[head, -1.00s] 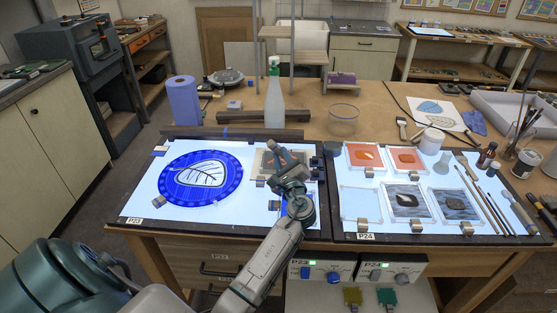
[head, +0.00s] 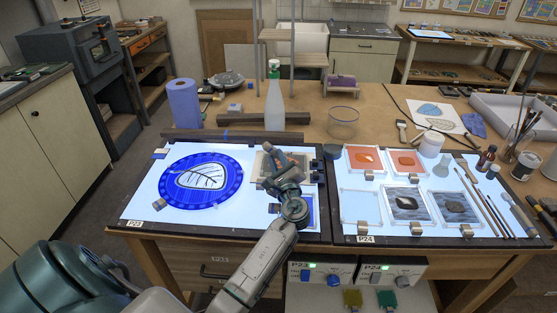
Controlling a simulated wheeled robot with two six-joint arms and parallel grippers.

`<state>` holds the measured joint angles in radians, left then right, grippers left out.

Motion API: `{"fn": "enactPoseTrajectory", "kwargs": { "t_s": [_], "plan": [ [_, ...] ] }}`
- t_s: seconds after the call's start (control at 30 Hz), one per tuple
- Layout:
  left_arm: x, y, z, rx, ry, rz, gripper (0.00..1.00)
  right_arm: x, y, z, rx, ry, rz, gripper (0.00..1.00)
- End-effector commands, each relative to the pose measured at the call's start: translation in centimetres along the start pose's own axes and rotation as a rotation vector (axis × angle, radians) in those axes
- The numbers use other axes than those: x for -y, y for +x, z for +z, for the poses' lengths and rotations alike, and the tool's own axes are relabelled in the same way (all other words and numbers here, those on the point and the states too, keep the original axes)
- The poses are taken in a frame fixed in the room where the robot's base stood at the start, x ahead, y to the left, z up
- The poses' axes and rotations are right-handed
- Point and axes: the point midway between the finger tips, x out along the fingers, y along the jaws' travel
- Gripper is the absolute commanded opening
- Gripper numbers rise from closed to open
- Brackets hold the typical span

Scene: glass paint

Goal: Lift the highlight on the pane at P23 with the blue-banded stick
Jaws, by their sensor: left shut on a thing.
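The pane with a blue disc and a white leaf (head: 200,181) lies on the lit panel P23 (head: 135,205). The leaf has dark veins. My left gripper (head: 270,157) is at the right part of this panel, right of the blue disc and over a small picture card (head: 298,156). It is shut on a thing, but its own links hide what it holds. I cannot make out a blue-banded stick in it. A dark bar (head: 190,134) with a small blue mark lies along the panel's back edge. My right gripper is not in view.
Lit panel P24 (head: 345,225) at right holds several small panes, brushes and bottles. The left part of P23 around the disc is free of tools.

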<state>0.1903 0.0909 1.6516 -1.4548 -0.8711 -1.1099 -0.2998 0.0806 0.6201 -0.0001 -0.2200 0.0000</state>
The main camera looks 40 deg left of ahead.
Motion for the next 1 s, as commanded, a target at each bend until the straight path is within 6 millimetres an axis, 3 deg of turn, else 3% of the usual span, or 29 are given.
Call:
{"fn": "enactPoseTrajectory", "kwargs": {
  "t_s": [0.6,1.0],
  "plan": [
    [3.2,0.8,3.8,0.001,0.000,0.000,0.00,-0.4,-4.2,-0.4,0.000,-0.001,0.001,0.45],
    [3.2,0.8,3.8,0.000,0.000,0.000,0.00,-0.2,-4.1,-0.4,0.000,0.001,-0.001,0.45]
  ]
}}
